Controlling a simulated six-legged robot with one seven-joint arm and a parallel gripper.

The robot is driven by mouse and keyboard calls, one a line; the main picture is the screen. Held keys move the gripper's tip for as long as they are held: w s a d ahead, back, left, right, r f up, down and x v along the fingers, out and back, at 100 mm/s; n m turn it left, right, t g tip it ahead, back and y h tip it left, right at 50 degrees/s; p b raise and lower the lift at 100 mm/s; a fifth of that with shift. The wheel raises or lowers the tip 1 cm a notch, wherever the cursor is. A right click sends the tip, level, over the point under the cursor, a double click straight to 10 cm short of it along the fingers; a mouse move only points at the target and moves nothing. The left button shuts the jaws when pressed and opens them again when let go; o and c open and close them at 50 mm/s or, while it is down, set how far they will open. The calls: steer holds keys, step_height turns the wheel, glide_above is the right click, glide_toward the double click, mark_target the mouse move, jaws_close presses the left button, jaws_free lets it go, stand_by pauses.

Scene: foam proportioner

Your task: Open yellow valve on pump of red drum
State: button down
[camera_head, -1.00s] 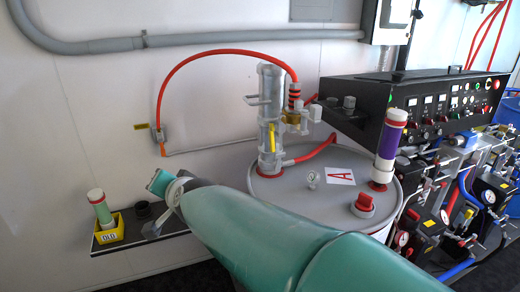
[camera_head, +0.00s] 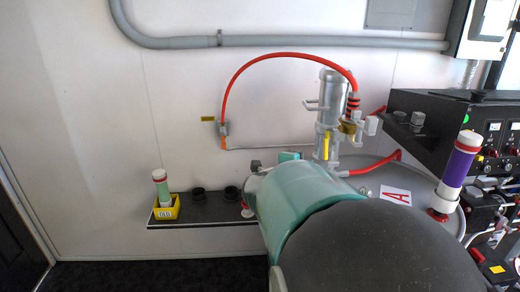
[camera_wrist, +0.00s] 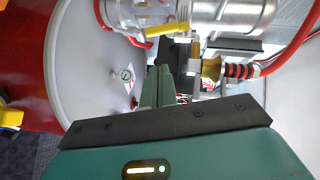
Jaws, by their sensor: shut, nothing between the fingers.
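The yellow valve handle (camera_head: 326,146) hangs on the side of the silver pump (camera_head: 333,100) on the drum. The drum's grey lid (camera_head: 372,178) is partly hidden by my arm. In the wrist view, the yellow handle (camera_wrist: 160,30) lies across the pump (camera_wrist: 230,22) above my fingers, and the drum's red side (camera_wrist: 25,45) is at left. My gripper (camera_wrist: 164,78) is shut and empty. Its fingertips appear below the handle in the picture, beside the pump fittings; I cannot tell whether they touch anything. In the head view my arm mostly hides the gripper.
A red hose (camera_head: 270,62) arches from the wall to the pump's brass fitting (camera_head: 348,127). A purple tube (camera_head: 458,165) stands on the drum's right. A black control panel (camera_head: 440,120) is behind at right. A shelf (camera_head: 215,212) with a yellow box (camera_head: 166,210) is at left.

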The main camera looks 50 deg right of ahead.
steer(key=s+g, duration=0.1)
steer(key=m, duration=0.1)
glide_toward(324, 157)
steer(key=s+d+r, duration=0.1)
steer(key=s+d, duration=0.3)
steer(key=shift+w+d+f, duration=0.2)
steer(key=shift+w+d, duration=0.4)
steer(key=shift+w+d+f, duration=0.15)
steer(key=shift+w+d, duration=0.4)
steer(key=shift+w, duration=0.05)
steer(key=shift+w+d+f, duration=0.1)
steer(key=shift+w+d, duration=0.2)
steer(key=shift+w+d+f, duration=0.6)
steer(key=shift+w+f, duration=0.05)
steer(key=shift+f, duration=0.1)
steer(key=shift+s, duration=0.15)
